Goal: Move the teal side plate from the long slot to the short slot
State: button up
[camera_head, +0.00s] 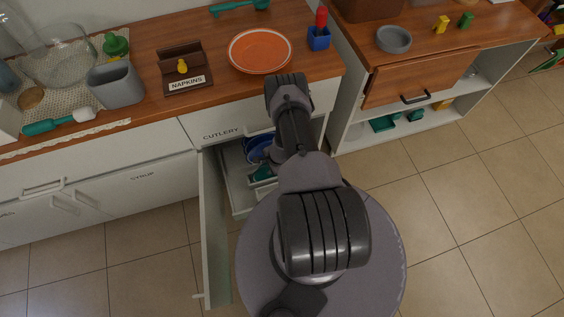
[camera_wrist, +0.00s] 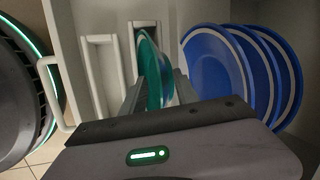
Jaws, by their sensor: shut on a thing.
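In the wrist view the teal side plate (camera_wrist: 149,65) stands on edge between the fingers of my gripper (camera_wrist: 157,90), which is shut on it. The plate is at a white slot frame (camera_wrist: 133,25) and covers much of it. I cannot tell if its lower edge is inside the slot or lifted clear. A second white slot frame (camera_wrist: 87,75) to its left is empty. In the head view something teal (camera_head: 262,173) shows in the pulled-out compartment (camera_head: 235,190) under the counter; my arm hides my gripper there.
Several blue plates (camera_wrist: 210,65) stand on edge close to the right of my gripper; blue (camera_head: 258,147) also shows in the head view. An open door (camera_head: 214,235) stands left of the compartment. The counter (camera_head: 140,50) above holds an orange plate (camera_head: 260,50) and a napkin holder (camera_head: 185,70).

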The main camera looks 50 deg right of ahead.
grip_shut()
jog(key=shift+r+p, duration=2.6)
jog(key=shift+f, duration=0.1)
